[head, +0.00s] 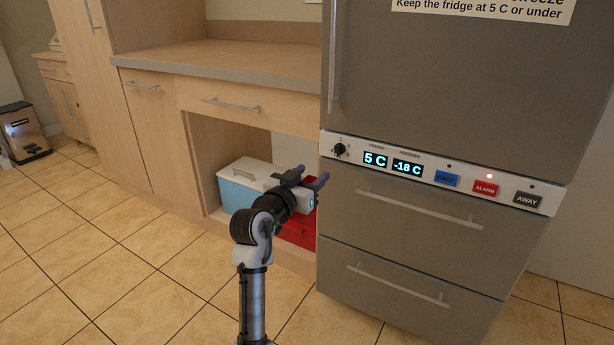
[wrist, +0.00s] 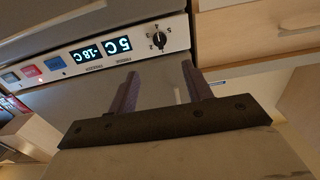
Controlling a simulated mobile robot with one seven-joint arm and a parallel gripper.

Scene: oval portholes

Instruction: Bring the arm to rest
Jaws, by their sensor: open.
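My gripper (head: 307,181) is open and empty in the head view, in front of the open cabinet niche and just left of the fridge (head: 400,215). My arm rises from the bottom of the head view and bends toward the fridge side. In the wrist view my gripper's two fingers (wrist: 160,88) stand apart with nothing between them, below the fridge's control panel (wrist: 100,52). The fingertips look apart from the panel, though the gap is hard to judge.
The panel (head: 431,174) reads 5 C and -18 C, with a knob (head: 339,149) and a lit lamp above the red ALARM button (head: 485,188). A blue-and-white cooler (head: 237,190) and a red box (head: 296,232) sit in the niche.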

